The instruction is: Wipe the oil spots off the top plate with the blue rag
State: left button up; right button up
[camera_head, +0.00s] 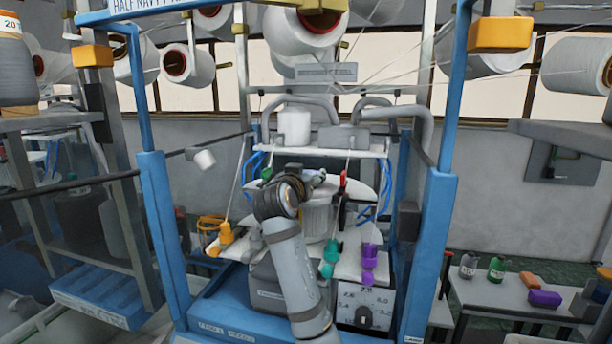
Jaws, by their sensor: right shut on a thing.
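The top plate (365,180) is the pale, wide disc in the middle of the knitting machine, under a white shelf. My right arm rises in front of the machine and hides part of the plate. My right gripper (318,178) is over the plate, small and partly hidden by its own wrist. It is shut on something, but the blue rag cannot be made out. No oil spots can be made out on the visible part of the plate. My left gripper is not in view.
Blue posts (430,255) flank the machine. A side table (500,300) at the right holds bottles and blocks. Yarn cones (187,66) hang above.

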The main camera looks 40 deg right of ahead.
jog(key=shift+r+p, duration=2.05)
jog(key=shift+r, duration=0.9)
jog(key=shift+w, duration=0.1)
jog(key=shift+r+p, duration=1.1)
jog(key=shift+r, duration=0.5)
jog(key=shift+f, duration=0.1)
jog(key=shift+a, duration=0.1)
